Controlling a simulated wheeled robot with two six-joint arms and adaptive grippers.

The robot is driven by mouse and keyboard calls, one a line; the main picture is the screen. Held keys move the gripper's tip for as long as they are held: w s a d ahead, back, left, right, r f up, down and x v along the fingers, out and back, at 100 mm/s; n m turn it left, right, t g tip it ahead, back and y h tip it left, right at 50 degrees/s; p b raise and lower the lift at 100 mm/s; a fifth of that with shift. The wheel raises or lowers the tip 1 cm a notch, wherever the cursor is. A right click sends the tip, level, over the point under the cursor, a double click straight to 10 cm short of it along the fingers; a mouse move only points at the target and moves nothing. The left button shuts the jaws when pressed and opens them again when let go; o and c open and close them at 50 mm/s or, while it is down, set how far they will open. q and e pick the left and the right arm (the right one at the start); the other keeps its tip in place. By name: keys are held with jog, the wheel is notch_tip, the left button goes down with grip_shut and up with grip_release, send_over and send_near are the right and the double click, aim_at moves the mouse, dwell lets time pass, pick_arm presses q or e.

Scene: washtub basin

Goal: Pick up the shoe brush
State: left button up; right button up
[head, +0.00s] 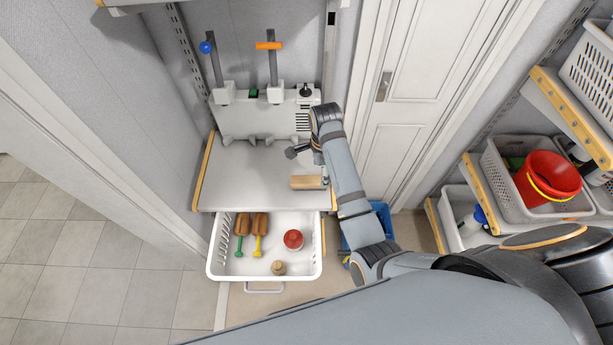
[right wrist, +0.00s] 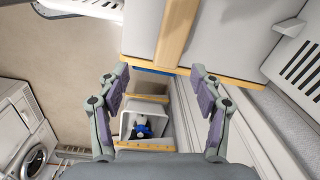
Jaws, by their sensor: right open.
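A tan wooden block (head: 307,183), which looks like the shoe brush, lies near the right front of the grey shelf in the head view. My right gripper (head: 309,159) is just above and behind it, apart from it. In the right wrist view the two fingers of my right gripper (right wrist: 160,74) are spread wide with nothing between them. My left gripper is not in view.
A white basket (head: 214,262) below the shelf (head: 250,175) holds two brown-headed brushes (head: 251,225), a red round thing (head: 293,239) and a small tan thing (head: 278,268). A white machine (head: 262,120) stands at the shelf's back. A red bucket (head: 545,180) is at right.

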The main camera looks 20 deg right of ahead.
jog(key=w+a+r+m, duration=0.2)
jog(key=w+r, duration=0.1)
jog(key=p, duration=0.2)
send_over(311, 179)
jog(key=shift+m, duration=0.3)
notch_tip(311, 179, down, 5)
jog(key=shift+w+d+f, duration=0.1)
jog(key=shift+d, duration=0.05)
jog(key=shift+w+f, duration=0.1)
jog(key=shift+f, duration=0.2)
jog(key=f, duration=0.1)
jog(key=f+p, duration=0.1)
jog(key=f, duration=0.1)
jog(key=shift+s+f+p, duration=0.35)
jog(key=shift+f+p, duration=0.05)
jog(key=shift+f, duration=0.6)
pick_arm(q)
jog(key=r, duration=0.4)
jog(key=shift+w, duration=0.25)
pick_arm(e)
jog(key=shift+w, duration=0.1)
jog(key=c, duration=1.3)
jog(key=shift+r, duration=0.15)
